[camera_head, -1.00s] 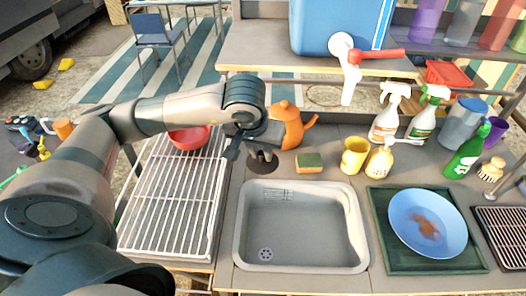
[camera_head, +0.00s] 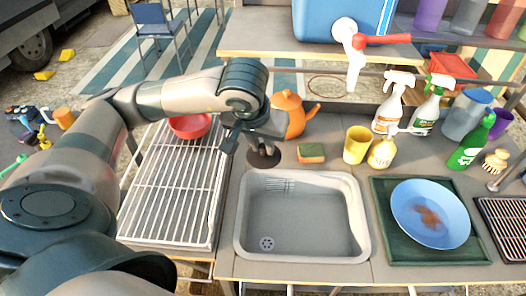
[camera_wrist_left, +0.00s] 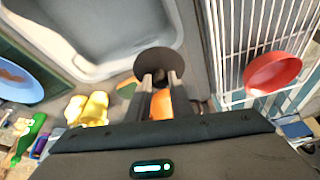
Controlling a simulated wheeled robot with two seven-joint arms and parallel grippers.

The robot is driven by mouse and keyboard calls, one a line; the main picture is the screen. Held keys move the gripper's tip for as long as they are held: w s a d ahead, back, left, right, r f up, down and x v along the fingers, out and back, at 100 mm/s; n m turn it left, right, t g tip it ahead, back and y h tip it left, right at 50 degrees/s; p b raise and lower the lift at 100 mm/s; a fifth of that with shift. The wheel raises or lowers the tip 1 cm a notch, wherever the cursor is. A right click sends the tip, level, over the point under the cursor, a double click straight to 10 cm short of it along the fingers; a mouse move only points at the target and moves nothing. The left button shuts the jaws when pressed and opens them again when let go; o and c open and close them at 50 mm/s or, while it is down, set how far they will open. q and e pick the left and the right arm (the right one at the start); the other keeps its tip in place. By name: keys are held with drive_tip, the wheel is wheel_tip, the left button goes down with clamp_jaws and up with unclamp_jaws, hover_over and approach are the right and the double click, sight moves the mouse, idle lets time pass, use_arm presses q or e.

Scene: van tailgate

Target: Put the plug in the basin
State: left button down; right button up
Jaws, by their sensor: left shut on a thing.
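The plug is a dark round disc (camera_head: 264,159) with a knob on top, by the back left corner of the grey basin (camera_head: 243,215). My left gripper (camera_head: 262,147) is above the disc, shut on its knob. In the left wrist view the fingertips (camera_wrist_left: 160,82) close on the knob and the disc (camera_wrist_left: 158,62) shows beyond them, beside the basin rim (camera_wrist_left: 100,70). I cannot tell exactly how high the disc is above the counter. The basin is empty, with a round drain (camera_head: 266,243) at its front left. My right gripper is not in view.
An orange teapot (camera_head: 291,117) stands close behind the left gripper. A sponge (camera_head: 311,153), yellow cup (camera_head: 357,145) and bottles line the back. A wire rack (camera_head: 170,200) with a red bowl (camera_head: 190,126) is left, a blue plate (camera_head: 430,215) right. A tap (camera_head: 354,68) hangs above.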

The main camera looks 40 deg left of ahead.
use_arm(q)
drive_tip(key=w+d+m+h, duration=0.1)
drive_tip(key=w+d+m, duration=0.2)
drive_tip(key=w+d, duration=0.4)
drive_tip(key=d, duration=0.3)
drive_tip(key=shift+f, duration=0.25)
drive_tip(key=shift+a, duration=0.1)
